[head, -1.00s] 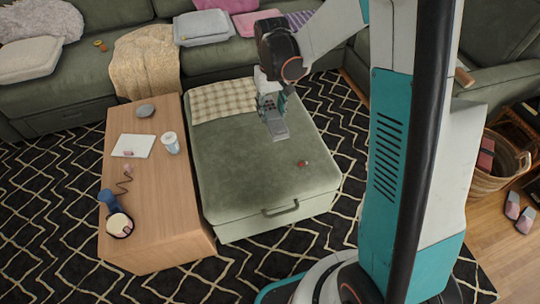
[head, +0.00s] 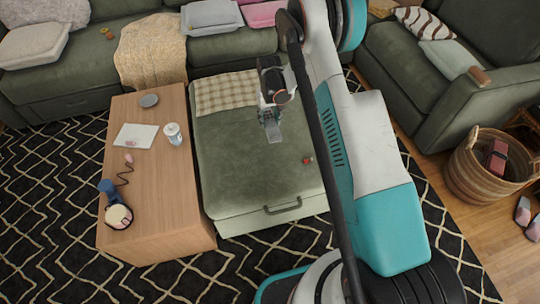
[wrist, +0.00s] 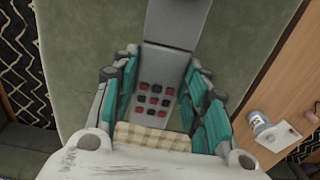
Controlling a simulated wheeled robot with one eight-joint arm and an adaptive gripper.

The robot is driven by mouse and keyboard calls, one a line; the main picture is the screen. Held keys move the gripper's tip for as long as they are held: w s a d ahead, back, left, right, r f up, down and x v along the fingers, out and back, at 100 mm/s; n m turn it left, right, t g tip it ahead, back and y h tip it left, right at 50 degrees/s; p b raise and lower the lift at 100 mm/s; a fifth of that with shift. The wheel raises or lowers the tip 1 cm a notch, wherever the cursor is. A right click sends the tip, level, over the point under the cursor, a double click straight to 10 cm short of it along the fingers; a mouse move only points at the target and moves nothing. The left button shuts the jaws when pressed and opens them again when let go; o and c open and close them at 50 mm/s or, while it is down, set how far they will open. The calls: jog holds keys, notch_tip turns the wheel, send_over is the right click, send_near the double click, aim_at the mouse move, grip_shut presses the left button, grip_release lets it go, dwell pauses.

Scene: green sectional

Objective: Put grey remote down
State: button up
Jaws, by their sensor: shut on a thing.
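The grey remote (head: 273,131) hangs from my gripper (head: 268,103) over the green ottoman (head: 235,165). In the wrist view the remote (wrist: 168,28) lies between the teal fingers of my gripper (wrist: 160,82), which are shut on its sides. Its red and dark buttons face the camera. The remote's free end points toward the ottoman's front in the head view. I cannot tell for sure whether it touches the cushion.
A checked cloth (head: 226,92) covers the ottoman's back. A small red item (head: 307,160) lies at its right. The wooden table (head: 160,190) on the left holds a white jar (head: 173,134), paper and a phone-like item. The ottoman's front half is mostly clear.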

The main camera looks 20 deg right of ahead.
aim_at(269, 153)
notch_tip(269, 153, down, 20)
jog(key=b, duration=0.6)
jog(key=shift+f+b, duration=0.1)
jog(key=shift+b, duration=0.25)
jog(key=o, duration=1.2)
jog(key=shift+f, duration=0.15)
